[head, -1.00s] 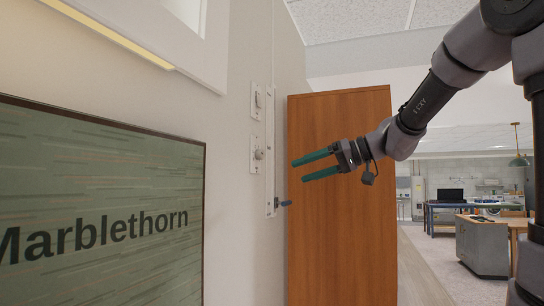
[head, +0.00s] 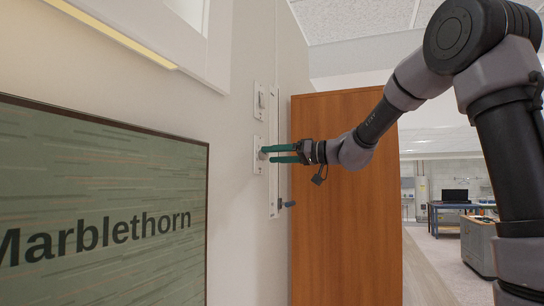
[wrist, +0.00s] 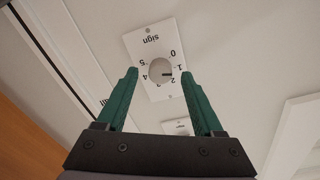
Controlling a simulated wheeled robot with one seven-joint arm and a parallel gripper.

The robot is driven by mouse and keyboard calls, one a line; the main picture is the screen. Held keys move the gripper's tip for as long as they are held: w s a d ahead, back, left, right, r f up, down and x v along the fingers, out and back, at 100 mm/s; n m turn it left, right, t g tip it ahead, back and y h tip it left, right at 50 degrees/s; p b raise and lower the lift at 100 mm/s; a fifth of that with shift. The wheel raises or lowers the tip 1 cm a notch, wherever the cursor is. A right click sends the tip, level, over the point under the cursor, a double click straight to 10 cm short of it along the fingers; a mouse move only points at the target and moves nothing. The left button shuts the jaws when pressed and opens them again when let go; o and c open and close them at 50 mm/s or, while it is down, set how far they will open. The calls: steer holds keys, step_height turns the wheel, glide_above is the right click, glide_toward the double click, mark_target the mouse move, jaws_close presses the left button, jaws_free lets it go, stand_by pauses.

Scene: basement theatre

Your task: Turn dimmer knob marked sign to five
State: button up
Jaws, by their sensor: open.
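The dimmer knob is a round grey knob (wrist: 159,69) on a white wall plate (wrist: 139,48) marked "sign", with numbers from 0 to 5 around it. The lettering appears upside down in the wrist view. In the wrist view the fingers (wrist: 159,75) lie on either side of the knob, with gaps showing; contact cannot be told.
Another wall plate (head: 259,101) sits above. A dark lever handle (head: 288,204) projects below right, near a tall wooden panel (head: 345,200). A framed "Marblethorn" sign (head: 100,200) hangs left. Open room lies behind at right.

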steer(key=shift+w+a, duration=0.2)
steer(key=shift+a, duration=0.25)
steer(key=shift+c, duration=0.3)
jaws_close()
